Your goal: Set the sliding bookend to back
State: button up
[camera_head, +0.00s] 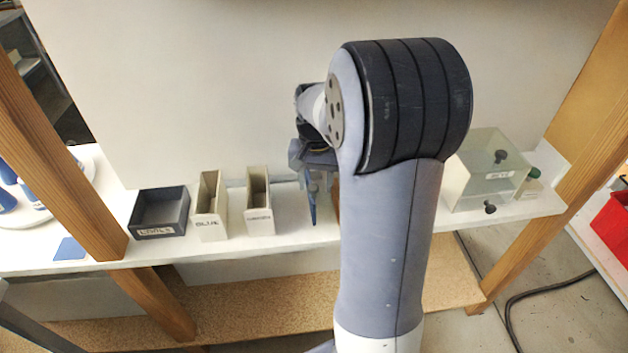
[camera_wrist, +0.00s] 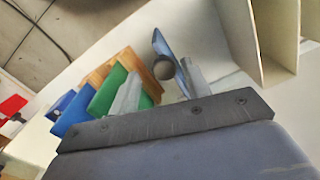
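My gripper (camera_wrist: 162,86) shows in the wrist view with its two pale fingers spread apart. A thin blue upright panel with a round grey-brown knob (camera_wrist: 163,69), which looks like the sliding bookend (camera_wrist: 161,44), stands between and just beyond the fingertips. I cannot tell whether the fingers touch it. In the camera_head view the gripper (camera_head: 318,178) hangs over the shelf, partly behind my arm. A blue upright piece (camera_head: 311,207), likely the same bookend, shows below it. The rest of the bookend and its track are hidden.
Beside the bookend stand a green book (camera_wrist: 108,91), a wooden block (camera_wrist: 118,66) and a blue book (camera_wrist: 73,112). On the shelf are a dark tray (camera_head: 160,232), two cream holders (camera_head: 209,228) (camera_head: 259,222) and a clear box (camera_head: 487,185). Wooden posts (camera_head: 560,200) flank the shelf.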

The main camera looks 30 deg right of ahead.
notch_tip(320, 180, up, 11)
dwell(0.7)
jog(key=shift+f, duration=0.15)
notch_tip(320, 180, down, 11)
jog(key=shift+a+r, duration=0.1)
jog(key=shift+w+a, duration=0.25)
jog(key=shift+a, duration=0.35)
